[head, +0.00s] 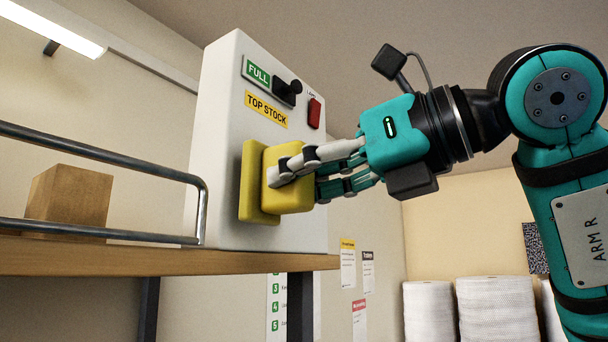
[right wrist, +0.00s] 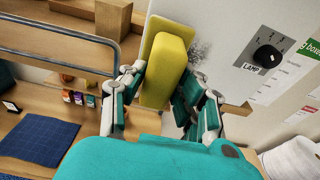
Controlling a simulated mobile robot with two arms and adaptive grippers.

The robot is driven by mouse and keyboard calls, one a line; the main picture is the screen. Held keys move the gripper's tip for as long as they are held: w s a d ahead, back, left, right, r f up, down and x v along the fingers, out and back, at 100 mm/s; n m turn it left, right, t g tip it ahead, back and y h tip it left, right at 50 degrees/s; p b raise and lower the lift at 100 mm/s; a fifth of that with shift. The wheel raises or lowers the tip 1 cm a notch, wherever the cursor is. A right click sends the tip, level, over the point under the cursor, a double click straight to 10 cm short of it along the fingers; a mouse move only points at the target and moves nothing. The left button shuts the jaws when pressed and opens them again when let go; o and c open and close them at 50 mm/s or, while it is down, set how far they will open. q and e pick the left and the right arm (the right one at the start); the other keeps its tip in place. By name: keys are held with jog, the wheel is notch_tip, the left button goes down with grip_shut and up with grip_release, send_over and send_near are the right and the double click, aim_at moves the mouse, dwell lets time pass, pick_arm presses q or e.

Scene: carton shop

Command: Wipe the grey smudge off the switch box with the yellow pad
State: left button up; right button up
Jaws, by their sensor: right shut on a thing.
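The white switch box (head: 222,135) stands on a wooden shelf in the head view, with a black switch, a red part and the labels FULL and TOP STOCK on its front. My right gripper (head: 292,172) is shut on the yellow pad (head: 254,190), a flat plate with a thicker grip block. The plate is at the lower front of the box; I cannot tell if it touches. In the right wrist view the pad (right wrist: 165,65) is between the fingers, and the grey smudge (right wrist: 198,52) shows just right of it. The smudge is hidden in the head view. My left gripper is out of view.
A wooden block (head: 68,200) sits on the shelf (head: 170,261) behind a metal rail (head: 90,151). White rolls (head: 495,310) stand at the lower right. The right wrist view shows a blue mat (right wrist: 40,143) on a wooden surface and several small packets (right wrist: 78,97).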

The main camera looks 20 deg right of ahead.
jog(key=shift+x, duration=0.85)
jog(key=shift+r, duration=0.15)
jog(key=shift+w+d+p, duration=0.25)
jog(key=shift+w+d, duration=0.3)
jog(key=shift+d, duration=0.25)
jog(key=shift+w+d+p, duration=0.2)
jog(key=shift+w+d, duration=0.4)
jog(key=shift+d, duration=0.2)
jog(key=shift+s+a, duration=0.6)
jog(key=shift+a, duration=0.25)
jog(key=shift+s+a, duration=0.6)
jog(key=shift+a, duration=0.3)
jog(key=shift+d, duration=0.1)
